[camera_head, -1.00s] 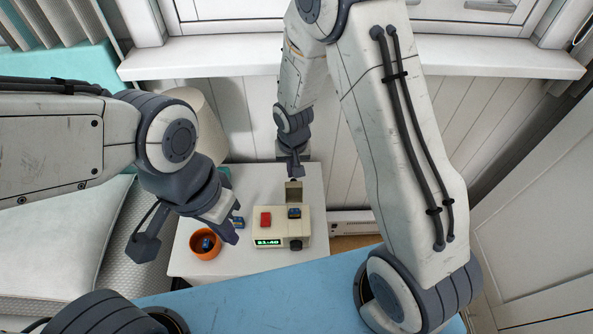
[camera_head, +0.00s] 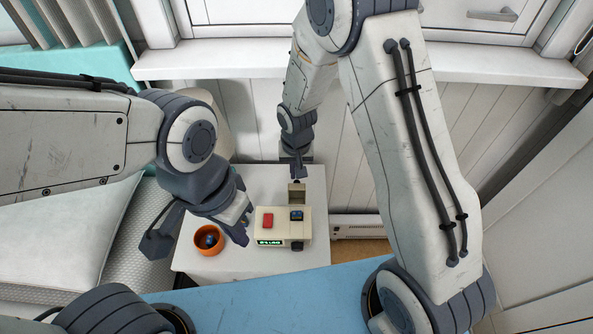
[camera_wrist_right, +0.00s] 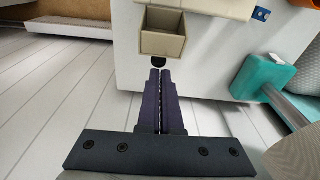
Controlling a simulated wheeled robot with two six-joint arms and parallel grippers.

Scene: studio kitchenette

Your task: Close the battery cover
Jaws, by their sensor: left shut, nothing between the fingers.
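A cream clock radio (camera_head: 283,238) with a red button and a lit display sits on a white bedside table. A blue battery (camera_head: 296,215) lies in its open bay. The battery cover (camera_head: 297,194) stands raised at the back of the device. It shows as a tan hollow box in the right wrist view (camera_wrist_right: 163,42). My right gripper (camera_head: 298,173) is just behind the cover; its fingers (camera_wrist_right: 160,74) look shut and empty, close to a small dark knob by the cover. My left gripper (camera_head: 245,234) is shut and empty, left of the device.
An orange bowl (camera_head: 209,240) holding a dark blue item stands left of the device, near my left gripper. The bed with a white pillow (camera_head: 70,225) lies to the left. The table's right side (camera_head: 320,225) is clear. The wall is behind my right gripper.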

